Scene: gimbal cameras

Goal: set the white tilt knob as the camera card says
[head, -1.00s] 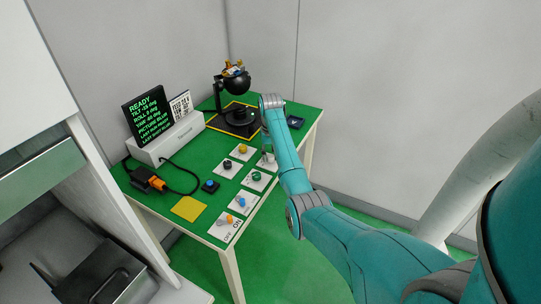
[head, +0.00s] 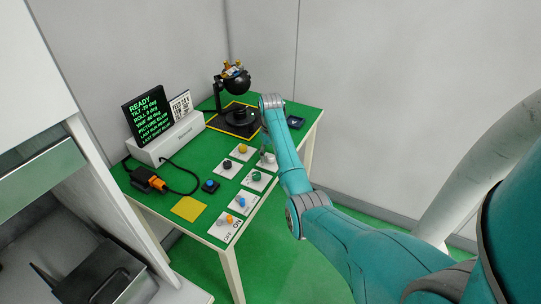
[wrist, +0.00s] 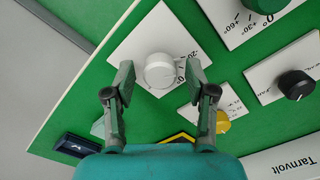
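The white tilt knob (wrist: 160,70) sits on a white plate with a degree scale; part of the scale shows at its right in the wrist view. My gripper (wrist: 160,78) has a finger on each side of the knob, with a narrow gap at each finger. In the head view the knob (head: 268,158) is beside my arm, and the fingers are hard to make out. A black display (head: 149,117) shows green text with READY and a tilt line. The white card (head: 180,104) beside it has lettering too small to read surely. The black gimbal camera (head: 236,80) stands at the back.
Other knobs stand close by on plates: yellow (head: 242,148), black (head: 227,164), green (head: 257,176) and blue (head: 241,202). A blue button (head: 210,185), a yellow pad (head: 189,208) and a cable with an orange plug (head: 157,183) lie on the green table.

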